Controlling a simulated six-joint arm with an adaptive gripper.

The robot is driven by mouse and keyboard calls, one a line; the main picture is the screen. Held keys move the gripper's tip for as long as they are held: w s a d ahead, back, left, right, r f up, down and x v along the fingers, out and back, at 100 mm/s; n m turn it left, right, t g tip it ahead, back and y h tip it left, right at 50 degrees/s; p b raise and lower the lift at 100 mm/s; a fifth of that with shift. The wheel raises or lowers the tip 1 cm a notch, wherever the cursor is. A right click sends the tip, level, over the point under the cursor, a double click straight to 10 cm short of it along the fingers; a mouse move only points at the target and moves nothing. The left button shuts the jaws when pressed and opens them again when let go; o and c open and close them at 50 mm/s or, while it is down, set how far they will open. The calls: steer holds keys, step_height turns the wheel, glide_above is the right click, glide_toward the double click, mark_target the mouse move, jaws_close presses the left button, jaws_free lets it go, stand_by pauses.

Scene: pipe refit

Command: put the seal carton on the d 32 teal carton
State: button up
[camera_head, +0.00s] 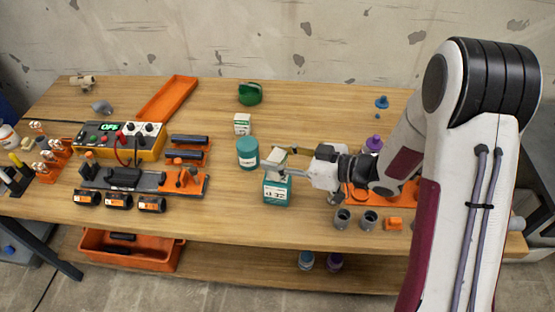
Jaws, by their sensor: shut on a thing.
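The d 32 teal carton (277,196) stands upright on the bench near the front middle, with a white label facing me.
A teal tub (248,153) stands close to the left, with a small white and green carton (242,124) behind it. Grey pipe fittings (343,218) stand at the right front. An orange tray (168,98) lies at the back left. Bench space left of the teal carton is clear.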

steer(key=shift+f, duration=0.55)
steer(key=shift+f, duration=0.2)
steer(key=o, duration=1.1)
steer(key=shift+d+r, duration=0.1)
steer(key=shift+r, duration=0.1)
steer(key=v, duration=1.1)
steer(key=shift+s+d+r, duration=0.15)
steer(key=shift+s+d, duration=0.05)
steer(key=shift+d, duration=0.1)
